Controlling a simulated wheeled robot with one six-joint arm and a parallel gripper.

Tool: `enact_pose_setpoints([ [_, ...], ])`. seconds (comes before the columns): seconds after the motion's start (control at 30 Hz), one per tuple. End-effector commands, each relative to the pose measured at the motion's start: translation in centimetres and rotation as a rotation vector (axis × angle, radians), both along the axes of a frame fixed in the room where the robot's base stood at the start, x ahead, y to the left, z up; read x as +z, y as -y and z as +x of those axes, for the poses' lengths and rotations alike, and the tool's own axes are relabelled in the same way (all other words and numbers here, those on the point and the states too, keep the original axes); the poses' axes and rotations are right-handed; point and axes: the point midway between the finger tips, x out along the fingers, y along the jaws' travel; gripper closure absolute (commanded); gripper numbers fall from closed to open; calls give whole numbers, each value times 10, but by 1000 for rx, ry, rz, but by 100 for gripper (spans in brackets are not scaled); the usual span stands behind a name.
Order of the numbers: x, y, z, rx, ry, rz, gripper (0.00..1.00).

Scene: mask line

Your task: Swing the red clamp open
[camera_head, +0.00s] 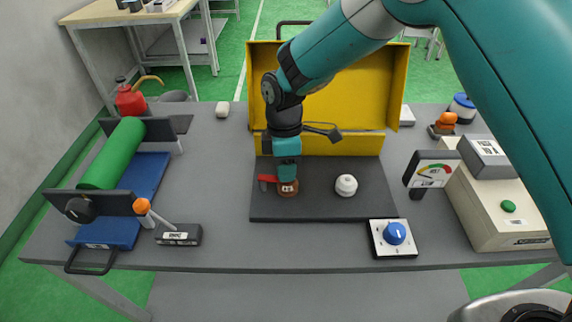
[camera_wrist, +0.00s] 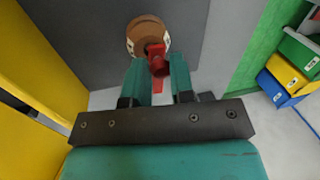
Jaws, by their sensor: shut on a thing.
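The red clamp (camera_head: 266,180) is a small red lever by a round brown base (camera_head: 287,188) on the dark board (camera_head: 317,206). In the wrist view the red clamp (camera_wrist: 157,62) lies between the two teal fingers, with the brown base (camera_wrist: 147,33) just beyond the fingertips. My gripper (camera_head: 287,172) reaches down over the base and is shut on the clamp; it also shows in the wrist view (camera_wrist: 159,72). In the head view the fingers hide part of the clamp and base.
A white knob (camera_head: 346,185) stands on the board to the right. A yellow open case (camera_head: 397,80) rises behind my gripper. A blue dial (camera_head: 395,233) sits at the board's front right corner. A green roller (camera_head: 113,153) is at the left.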

Motion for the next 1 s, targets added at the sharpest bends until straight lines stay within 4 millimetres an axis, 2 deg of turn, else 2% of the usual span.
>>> enact_pose_setpoints([
  [0.5,2,-7,-21,-445,3,2,100],
  [1.0,2,-24,-39,-919,3,5,100],
])
